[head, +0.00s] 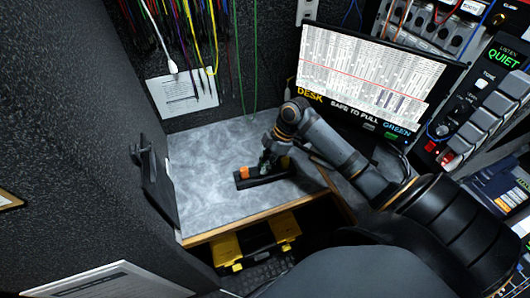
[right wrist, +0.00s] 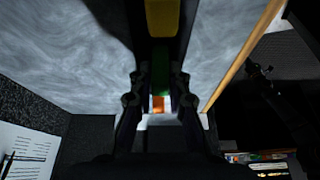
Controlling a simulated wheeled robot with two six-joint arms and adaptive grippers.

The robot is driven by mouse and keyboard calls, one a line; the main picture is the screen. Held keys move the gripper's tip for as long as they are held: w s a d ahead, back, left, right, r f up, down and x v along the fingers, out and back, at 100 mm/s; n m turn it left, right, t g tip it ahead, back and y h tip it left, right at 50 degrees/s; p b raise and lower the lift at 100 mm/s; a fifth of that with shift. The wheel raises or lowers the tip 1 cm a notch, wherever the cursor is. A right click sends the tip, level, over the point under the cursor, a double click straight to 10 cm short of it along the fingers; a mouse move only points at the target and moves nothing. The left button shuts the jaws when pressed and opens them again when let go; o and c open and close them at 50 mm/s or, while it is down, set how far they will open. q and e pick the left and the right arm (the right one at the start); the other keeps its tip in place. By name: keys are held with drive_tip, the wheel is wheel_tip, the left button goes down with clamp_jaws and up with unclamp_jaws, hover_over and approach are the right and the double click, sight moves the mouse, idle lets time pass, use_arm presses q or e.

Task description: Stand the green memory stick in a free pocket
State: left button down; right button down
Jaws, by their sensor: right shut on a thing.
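A black pocketed holder (head: 262,182) lies on the grey desk near its front edge. An orange stick (head: 244,172) stands at its left end and a yellow one (head: 285,161) at its right end. My right gripper (head: 267,156) is over the middle of the holder, shut on the green memory stick (right wrist: 160,78). In the right wrist view the green stick is between the fingers, with the yellow stick (right wrist: 162,18) above it and the orange one (right wrist: 158,104) below it. The fingers hide the green stick's lower end, so I cannot tell how deep it sits. My left gripper is not in view.
The grey desk (head: 205,155) is clear left of the holder, ending in a wooden front edge. A monitor (head: 365,75) stands behind my right arm. Hanging cables (head: 185,30) are at the back. A black and yellow case (head: 255,248) is below the desk.

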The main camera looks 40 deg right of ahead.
drive_tip(key=shift+f, duration=0.2)
drive_tip(key=c, duration=1.2)
unclamp_jaws()
drive_tip(key=shift+r, duration=0.1)
drive_tip(key=shift+d+r, duration=0.2)
drive_tip(key=shift+r, duration=0.15)
drive_tip(key=shift+v, duration=5.6)
drive_tip(key=shift+s, duration=0.15)
